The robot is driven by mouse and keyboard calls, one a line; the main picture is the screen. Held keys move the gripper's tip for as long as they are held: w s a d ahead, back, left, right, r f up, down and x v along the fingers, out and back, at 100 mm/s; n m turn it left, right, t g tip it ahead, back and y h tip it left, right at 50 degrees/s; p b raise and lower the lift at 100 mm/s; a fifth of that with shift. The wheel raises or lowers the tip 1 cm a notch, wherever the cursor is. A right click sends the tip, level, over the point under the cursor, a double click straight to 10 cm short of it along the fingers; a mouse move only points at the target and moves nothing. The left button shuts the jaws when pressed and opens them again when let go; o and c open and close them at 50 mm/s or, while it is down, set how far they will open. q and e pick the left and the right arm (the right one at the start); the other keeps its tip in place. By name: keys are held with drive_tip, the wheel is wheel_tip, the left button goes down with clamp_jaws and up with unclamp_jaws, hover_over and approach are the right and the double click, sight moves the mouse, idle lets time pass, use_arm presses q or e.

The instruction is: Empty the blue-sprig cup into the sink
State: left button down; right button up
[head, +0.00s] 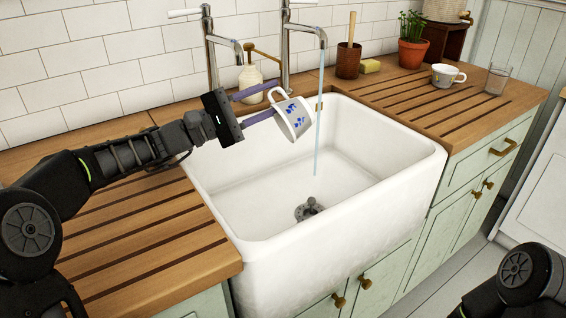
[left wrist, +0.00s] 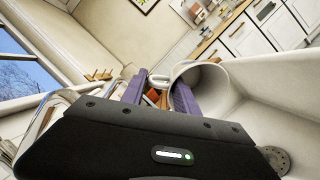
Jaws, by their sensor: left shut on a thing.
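A thin stream of water (head: 319,125) falls from the right tap (head: 305,28) into the sink, just right of the cup. The fingers of my right gripper are not in view.
A second tap (head: 222,40) and a soap bottle (head: 250,78) stand behind the sink. On the right counter are a brush pot (head: 348,62), a sponge (head: 370,66), a plant (head: 412,45), another cup (head: 446,76) and a glass (head: 496,80). The left drainboard (head: 140,235) is clear.

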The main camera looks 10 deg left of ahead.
use_arm(q)
drive_tip(key=shift+s+a+r+h+b, duration=0.2)
drive_tip(key=shift+r+h+b, duration=0.1)
drive_tip(key=shift+r+b, duration=0.2)
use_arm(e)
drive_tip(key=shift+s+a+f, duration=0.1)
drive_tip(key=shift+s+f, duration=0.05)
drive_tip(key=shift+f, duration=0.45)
use_arm(q)
drive_tip(key=shift+s+a+r+t+h+b, duration=0.3)
drive_tip(key=shift+r+t+h+b, duration=0.2)
drive_tip(key=shift+b, duration=0.6)
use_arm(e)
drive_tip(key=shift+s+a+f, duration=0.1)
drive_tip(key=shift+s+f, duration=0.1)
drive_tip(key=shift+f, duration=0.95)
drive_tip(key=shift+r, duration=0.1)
